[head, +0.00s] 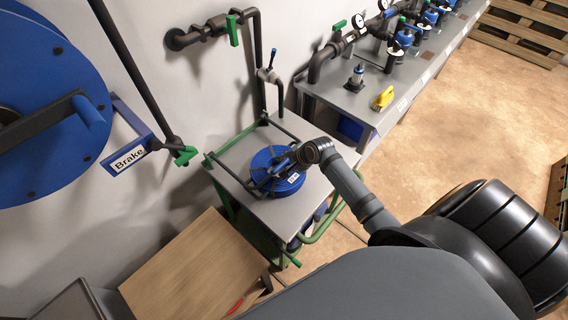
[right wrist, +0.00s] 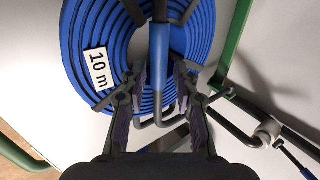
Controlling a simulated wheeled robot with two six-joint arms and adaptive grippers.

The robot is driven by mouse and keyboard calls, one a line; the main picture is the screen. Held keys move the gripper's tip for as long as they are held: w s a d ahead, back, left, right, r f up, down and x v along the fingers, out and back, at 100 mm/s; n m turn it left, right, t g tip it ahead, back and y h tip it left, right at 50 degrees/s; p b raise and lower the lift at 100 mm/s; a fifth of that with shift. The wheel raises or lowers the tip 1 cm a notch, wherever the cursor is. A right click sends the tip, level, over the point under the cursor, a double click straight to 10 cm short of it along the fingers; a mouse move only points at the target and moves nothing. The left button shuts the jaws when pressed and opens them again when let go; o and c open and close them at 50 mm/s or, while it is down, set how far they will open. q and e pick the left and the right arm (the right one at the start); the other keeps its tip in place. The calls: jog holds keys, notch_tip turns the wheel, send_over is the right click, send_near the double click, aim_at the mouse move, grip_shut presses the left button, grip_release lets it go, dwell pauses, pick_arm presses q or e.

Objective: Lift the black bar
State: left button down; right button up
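A long black bar (head: 132,68) slants down along the wall beside the blue reel and ends at a green piece (head: 185,155). Dark bars also lie across the blue hose coil (head: 267,183) on the cart; I cannot tell which bar the task names. My right gripper (head: 284,163) is over the coil. In the right wrist view, its fingers (right wrist: 161,75) are apart on either side of a blue upright piece (right wrist: 160,52), with no clear grip on it. The coil (right wrist: 205,42) with its "10 m" label lies behind. My left gripper is not in view.
The cart (head: 238,155) has green rails. A large blue reel (head: 50,70) with a "Brake" sign (head: 130,160) is on the left wall. A wooden tabletop (head: 190,270) is in front. A grey bench (head: 350,100) carries pipes, gauges and a yellow item (head: 383,98).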

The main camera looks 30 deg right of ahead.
jog(key=shift+w+f, duration=0.1)
jog(key=shift+f, duration=0.2)
jog(key=shift+w+a+f, duration=0.1)
jog(key=shift+f, duration=0.1)
grip_shut()
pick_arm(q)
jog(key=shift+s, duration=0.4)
